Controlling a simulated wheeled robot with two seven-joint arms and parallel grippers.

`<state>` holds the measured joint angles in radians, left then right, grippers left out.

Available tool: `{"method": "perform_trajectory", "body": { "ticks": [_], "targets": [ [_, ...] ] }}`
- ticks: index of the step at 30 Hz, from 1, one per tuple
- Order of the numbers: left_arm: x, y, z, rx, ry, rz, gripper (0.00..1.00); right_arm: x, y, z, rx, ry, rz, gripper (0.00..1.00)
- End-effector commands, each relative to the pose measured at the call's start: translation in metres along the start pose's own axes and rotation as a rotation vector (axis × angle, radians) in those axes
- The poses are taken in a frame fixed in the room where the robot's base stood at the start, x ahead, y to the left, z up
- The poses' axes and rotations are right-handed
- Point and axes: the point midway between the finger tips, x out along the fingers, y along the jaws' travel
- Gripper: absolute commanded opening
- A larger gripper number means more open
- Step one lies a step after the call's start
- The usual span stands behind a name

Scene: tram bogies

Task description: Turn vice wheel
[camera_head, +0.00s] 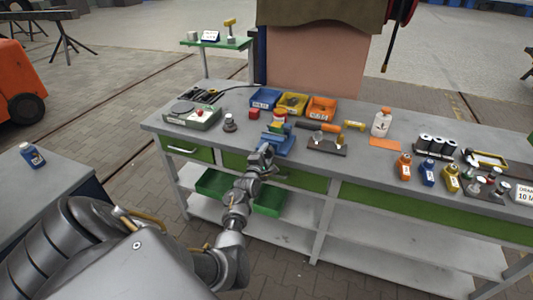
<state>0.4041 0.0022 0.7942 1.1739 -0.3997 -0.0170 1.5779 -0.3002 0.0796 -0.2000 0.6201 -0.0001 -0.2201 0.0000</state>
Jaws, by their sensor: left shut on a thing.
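A blue vice (283,143) stands near the front edge of the grey workbench (365,172). Small yellow, green and red pieces show at its top. My left arm reaches from the lower left up to the bench front. My left gripper (265,149) is at the near left side of the vice and is shut on the vice wheel, which is small and mostly hidden behind the gripper. My right gripper does not show.
Blue, yellow and orange bins (293,103) stand behind the vice. A grey box (192,116) and a small grey knob-topped piece (230,123) are to its left. A tool stand (327,143) is close to its right. Bottles (428,173) stand farther right.

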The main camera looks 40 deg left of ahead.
Motion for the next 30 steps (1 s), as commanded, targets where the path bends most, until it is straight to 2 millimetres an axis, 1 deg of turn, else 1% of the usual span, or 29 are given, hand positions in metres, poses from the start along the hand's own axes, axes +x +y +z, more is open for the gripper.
{"method": "perform_trajectory", "body": {
  "ticks": [1, 30],
  "targets": [
    [0.0, 0.001, 0.001, -0.045, 0.0, -0.002, 0.25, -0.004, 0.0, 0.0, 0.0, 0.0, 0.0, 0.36],
    [0.0, 0.002, 0.001, -0.967, 0.001, -0.002, 0.25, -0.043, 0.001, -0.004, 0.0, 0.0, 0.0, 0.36]
  ]
}}
